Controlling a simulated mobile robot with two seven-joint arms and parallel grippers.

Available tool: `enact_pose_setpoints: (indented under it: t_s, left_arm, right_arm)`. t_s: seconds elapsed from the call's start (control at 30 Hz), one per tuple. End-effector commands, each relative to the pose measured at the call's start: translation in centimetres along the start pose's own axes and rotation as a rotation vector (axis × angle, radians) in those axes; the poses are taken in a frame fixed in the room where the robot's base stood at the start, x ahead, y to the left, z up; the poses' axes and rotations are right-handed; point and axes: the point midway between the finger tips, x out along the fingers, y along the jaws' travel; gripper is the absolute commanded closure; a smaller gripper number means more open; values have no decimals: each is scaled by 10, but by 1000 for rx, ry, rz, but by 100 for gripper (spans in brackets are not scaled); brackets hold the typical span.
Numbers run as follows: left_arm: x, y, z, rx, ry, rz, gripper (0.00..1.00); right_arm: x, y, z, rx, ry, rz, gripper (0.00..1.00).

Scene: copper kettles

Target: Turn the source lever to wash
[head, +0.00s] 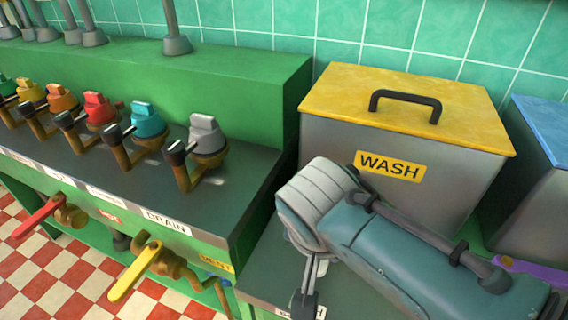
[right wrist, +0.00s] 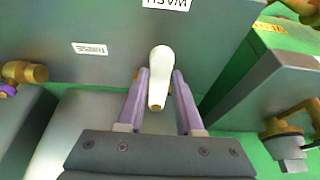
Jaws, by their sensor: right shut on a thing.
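A white lever (right wrist: 160,75) shows in the right wrist view, on a grey panel. My right gripper (right wrist: 161,80) has one purple finger on each side of the lever and is shut on it. An upside-down WASH label (right wrist: 167,3) is at the top edge of that view, beyond the lever's wide end. In the head view my right arm comes in from the right and its wrist hides most of this panel. Only a bit of the right gripper (head: 305,292) shows below it. My left gripper is not in view.
A grey WASH bin (head: 330,129) with a yellow lid (head: 340,90) stands behind my right arm. A blue-lidded bin (head: 545,125) is to its right. On the left are several coloured valves, a red lever (head: 40,218) and a yellow lever (head: 135,271).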

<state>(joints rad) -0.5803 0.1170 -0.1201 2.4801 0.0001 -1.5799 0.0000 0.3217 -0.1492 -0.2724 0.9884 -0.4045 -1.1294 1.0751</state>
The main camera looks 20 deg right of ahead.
Motion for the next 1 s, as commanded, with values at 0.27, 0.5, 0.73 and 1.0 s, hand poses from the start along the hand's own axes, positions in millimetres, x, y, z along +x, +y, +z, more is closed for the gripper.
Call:
enact_pose_setpoints:
  t_s: [0.27,0.5,0.73,1.0]
  left_arm:
    - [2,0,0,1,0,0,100]
    - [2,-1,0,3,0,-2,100]
    - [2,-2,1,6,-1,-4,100]
    - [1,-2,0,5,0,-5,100]
  right_arm:
    - [1,0,0,21,0,8,100]
    - [1,0,0,22,1,7,100]
    - [1,0,0,20,1,8,42]
    - [0,0,0,19,1,8,35]
